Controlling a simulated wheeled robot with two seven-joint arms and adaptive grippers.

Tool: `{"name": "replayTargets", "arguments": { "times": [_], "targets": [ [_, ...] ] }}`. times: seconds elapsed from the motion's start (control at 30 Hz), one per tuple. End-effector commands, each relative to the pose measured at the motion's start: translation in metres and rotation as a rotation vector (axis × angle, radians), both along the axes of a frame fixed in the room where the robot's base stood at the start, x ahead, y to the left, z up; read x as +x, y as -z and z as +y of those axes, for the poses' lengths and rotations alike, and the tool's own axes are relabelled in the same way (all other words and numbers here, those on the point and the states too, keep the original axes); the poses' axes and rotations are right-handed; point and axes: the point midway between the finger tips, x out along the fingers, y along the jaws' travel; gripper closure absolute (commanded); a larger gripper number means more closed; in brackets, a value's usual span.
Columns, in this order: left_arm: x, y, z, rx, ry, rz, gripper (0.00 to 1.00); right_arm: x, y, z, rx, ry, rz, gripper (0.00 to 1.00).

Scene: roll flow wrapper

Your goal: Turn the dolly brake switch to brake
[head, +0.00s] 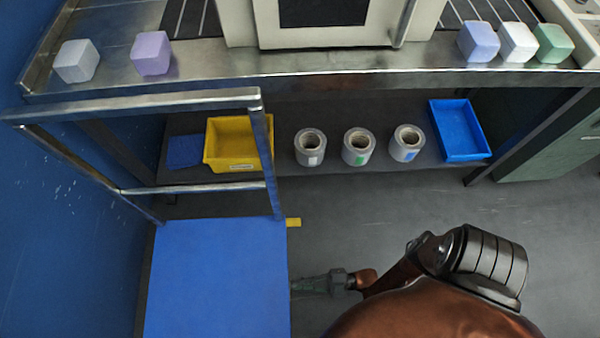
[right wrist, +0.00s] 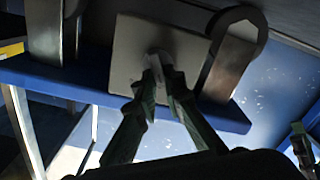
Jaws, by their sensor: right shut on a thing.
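The dolly is a blue platform (head: 217,280) with a metal push handle (head: 262,150) at its far end, in the lower left of the head view. My right gripper (head: 302,284) is low at the platform's right edge. In the right wrist view my right gripper (right wrist: 158,68) has its fingertips together on a small pale part in front of a grey plate (right wrist: 135,45), at the blue platform's edge. This part appears to be the dolly brake switch; the fingertips mostly cover it, so its setting cannot be read.
A yellow tab (head: 293,222) sticks out at the platform's far right corner. Wheel-like metal parts (right wrist: 232,50) flank the grey plate. A metal bench (head: 330,75) with a lower shelf stands ahead, holding rolls (head: 358,146), a yellow bin (head: 236,165) and a blue tray (head: 460,130). Floor right is clear.

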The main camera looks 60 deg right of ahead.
Motion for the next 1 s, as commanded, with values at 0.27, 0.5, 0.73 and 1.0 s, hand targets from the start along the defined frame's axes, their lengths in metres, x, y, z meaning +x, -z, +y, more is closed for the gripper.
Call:
{"name": "replayTargets", "arguments": {
  "times": [0.27,0.5,0.73,1.0],
  "targets": [
    [0.0000,0.0001,-0.0001,0.000,0.000,0.000,0.60,-0.0012,0.0006,0.0007,0.019,-0.001,0.017,1.00],
    [0.0000,0.0000,-0.0002,-0.001,0.001,0.000,0.60,-0.0006,0.0008,-0.0015,0.107,0.000,0.089,1.00],
    [0.0001,-0.0001,-0.0003,-0.001,0.001,0.000,0.60,0.0007,0.0000,-0.0033,0.264,0.002,0.210,1.00],
    [0.0002,-0.0002,-0.0003,-0.001,0.001,0.000,0.60,0.0025,0.0002,-0.0061,0.464,0.001,0.368,1.00]
  ]
}}
